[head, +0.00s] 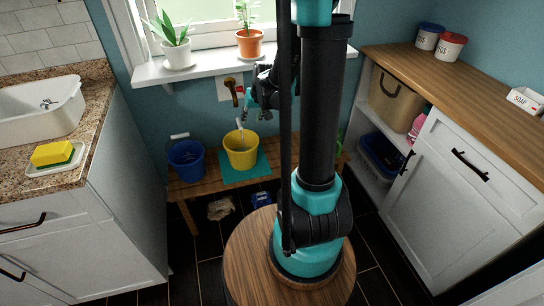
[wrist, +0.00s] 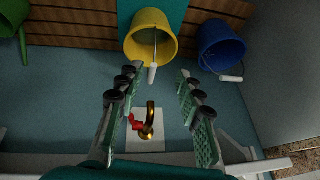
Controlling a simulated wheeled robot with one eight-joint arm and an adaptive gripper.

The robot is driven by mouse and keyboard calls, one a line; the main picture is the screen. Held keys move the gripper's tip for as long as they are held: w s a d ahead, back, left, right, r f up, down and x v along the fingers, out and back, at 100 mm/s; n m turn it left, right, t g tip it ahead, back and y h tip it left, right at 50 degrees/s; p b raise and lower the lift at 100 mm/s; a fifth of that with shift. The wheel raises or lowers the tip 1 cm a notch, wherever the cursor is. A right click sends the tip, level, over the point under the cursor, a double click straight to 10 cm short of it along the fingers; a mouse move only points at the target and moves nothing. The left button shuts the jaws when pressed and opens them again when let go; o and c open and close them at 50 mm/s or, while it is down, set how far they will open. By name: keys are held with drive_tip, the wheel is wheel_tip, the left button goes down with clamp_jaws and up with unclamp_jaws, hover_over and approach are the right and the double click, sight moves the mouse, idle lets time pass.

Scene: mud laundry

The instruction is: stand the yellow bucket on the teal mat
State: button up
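The yellow bucket (head: 241,151) stands upright on the teal mat (head: 244,175), which lies on the slatted wooden bench. Its wire handle is raised, with a pale grip at the top. The wrist view shows the bucket (wrist: 150,40) beyond my fingertips, with part of the mat (wrist: 172,10) beside it. My gripper (head: 252,105) is above the bucket near the wall. In the wrist view my gripper (wrist: 158,76) has its fingers spread wide apart, with nothing held between them. The handle's grip (wrist: 153,73) appears in the gap between the fingertips, not visibly touched.
A blue bucket (head: 187,160) stands left of the mat on the bench (head: 202,187). A brass tap (wrist: 149,122) projects from the wall close to my gripper. The windowsill (head: 210,66) with potted plants is above. A green can (wrist: 14,18) shows in the wrist view.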

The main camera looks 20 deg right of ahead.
drive_tip(key=s+d+g+h, duration=0.1)
drive_tip(key=s, duration=2.2)
drive_tip(key=shift+d+f+h, duration=0.3)
drive_tip(key=shift+f, duration=0.1)
